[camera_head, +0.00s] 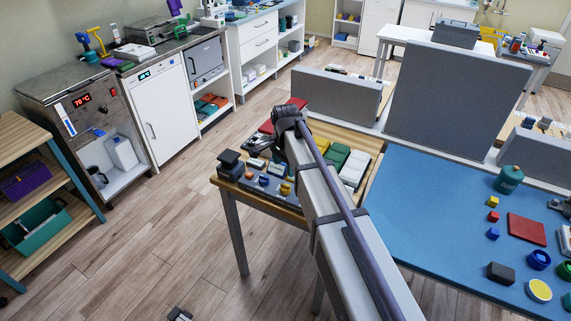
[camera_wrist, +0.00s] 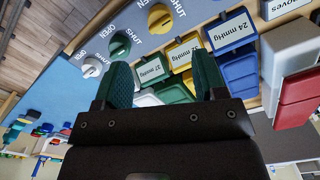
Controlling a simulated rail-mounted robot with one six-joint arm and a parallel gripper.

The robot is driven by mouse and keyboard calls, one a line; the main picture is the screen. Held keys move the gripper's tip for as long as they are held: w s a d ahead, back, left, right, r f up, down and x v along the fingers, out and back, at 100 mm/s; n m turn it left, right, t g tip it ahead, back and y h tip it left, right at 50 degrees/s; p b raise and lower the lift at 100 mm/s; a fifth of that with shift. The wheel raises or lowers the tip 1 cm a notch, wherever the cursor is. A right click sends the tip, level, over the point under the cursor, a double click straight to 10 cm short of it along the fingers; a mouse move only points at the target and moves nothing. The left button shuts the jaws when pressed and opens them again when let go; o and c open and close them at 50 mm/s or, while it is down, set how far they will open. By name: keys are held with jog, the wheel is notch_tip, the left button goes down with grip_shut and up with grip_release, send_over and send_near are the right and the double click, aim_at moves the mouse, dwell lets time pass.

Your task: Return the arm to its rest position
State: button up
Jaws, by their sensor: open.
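My arm (camera_head: 335,215) reaches from the bottom of the head view up and away over a wooden table. Beyond the fingers is a blue-grey panel with a green knob (camera_wrist: 120,43), a yellow knob (camera_wrist: 160,18) and a pale knob (camera_wrist: 92,67), marked OPEN and SHUT. Labelled compartments lie behind and beside the fingers, including a blue one marked 24 mmHg (camera_wrist: 234,25).
The wooden table (camera_head: 290,212) holds the knob panel (camera_head: 262,187), a dark box (camera_head: 231,164) and green and white items. A blue-topped table (camera_head: 425,210) with small blocks stands to the right. Grey partitions (camera_head: 450,100) rise behind. Open floor (camera_head: 150,240) lies to the left.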

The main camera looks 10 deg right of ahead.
jog(key=shift+r, duration=0.45)
jog(key=s+d+n, duration=0.2)
jog(key=s+n, duration=0.4)
jog(key=s, duration=0.5)
jog(key=s+d+n, duration=0.3)
jog(key=s+n, duration=0.3)
jog(key=s, duration=0.5)
jog(key=shift+d, duration=0.15)
jog(key=shift+s, duration=0.1)
